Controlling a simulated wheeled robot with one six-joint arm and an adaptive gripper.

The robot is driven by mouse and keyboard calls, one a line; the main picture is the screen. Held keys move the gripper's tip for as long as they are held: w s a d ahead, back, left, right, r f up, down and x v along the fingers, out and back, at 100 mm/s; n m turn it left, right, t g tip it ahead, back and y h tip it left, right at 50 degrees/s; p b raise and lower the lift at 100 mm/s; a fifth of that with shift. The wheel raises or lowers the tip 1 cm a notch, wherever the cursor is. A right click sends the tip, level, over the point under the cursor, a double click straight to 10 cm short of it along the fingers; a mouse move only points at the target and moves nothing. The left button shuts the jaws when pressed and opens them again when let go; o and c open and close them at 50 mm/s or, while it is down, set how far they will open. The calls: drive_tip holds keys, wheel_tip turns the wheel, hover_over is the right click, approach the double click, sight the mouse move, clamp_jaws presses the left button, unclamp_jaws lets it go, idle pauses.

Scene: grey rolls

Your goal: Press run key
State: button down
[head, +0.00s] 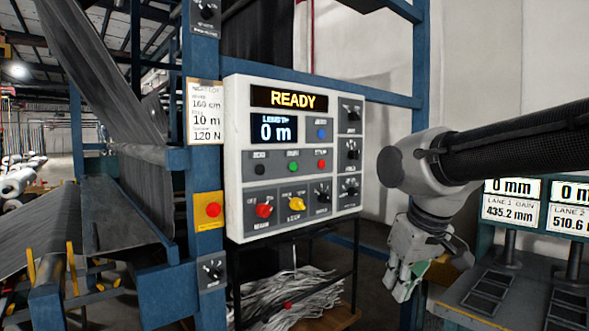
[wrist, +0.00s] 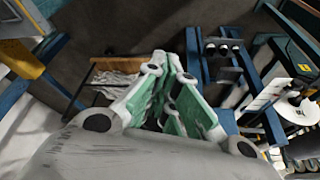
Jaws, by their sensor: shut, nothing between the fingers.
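A white control panel (head: 235,150) stands in the middle of the head view. Its sign (head: 290,98) reads READY and its length display (head: 275,128) reads 0 m. A row on it holds a black button (head: 260,169), a green button (head: 293,167) and a red button (head: 321,164). Their small labels are hard to read; the green one's seems to be RUN. My gripper (head: 402,292) is shut and empty, hanging fingers down, to the right of and lower than the panel, apart from it. Its green-padded fingers (wrist: 170,95) fill the middle of the wrist view, which does not show the buttons.
Red (head: 264,210) and yellow (head: 297,203) knobs sit below the buttons. A red stop button (head: 213,209) is on the blue post at left. Grey strips (head: 290,295) lie under the panel. A bench (head: 480,300) with displays stands right of my gripper.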

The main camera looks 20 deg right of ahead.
sight(294, 167)
idle(0.4)
drive_tip(key=w+r+m+t, duration=0.1)
drive_tip(key=w+r, duration=0.4)
drive_tip(key=w, duration=0.5)
drive_tip(key=w+r+m+t+y, duration=0.1)
drive_tip(key=w+r+m+t, duration=0.1)
drive_tip(key=w+r, duration=0.4)
drive_tip(key=w+r+m+t+y, duration=0.1)
drive_tip(key=w+r, duration=0.4)
drive_tip(key=w, duration=0.9)
drive_tip(key=shift+w+a+r+m, duration=0.15)
drive_tip(key=shift+a+r+m, duration=0.1)
drive_tip(key=shift+r+m, duration=0.05)
drive_tip(key=shift+w+a, duration=0.5)
drive_tip(key=shift+w, duration=0.9)
drive_tip(key=shift+w+a, duration=0.5)
drive_tip(key=shift+w, duration=0.85)
drive_tip(key=shift+w+a, duration=0.5)
drive_tip(key=shift+w, duration=0.9)
drive_tip(key=shift+w+a, duration=0.15)
drive_tip(key=shift+w, duration=0.25)
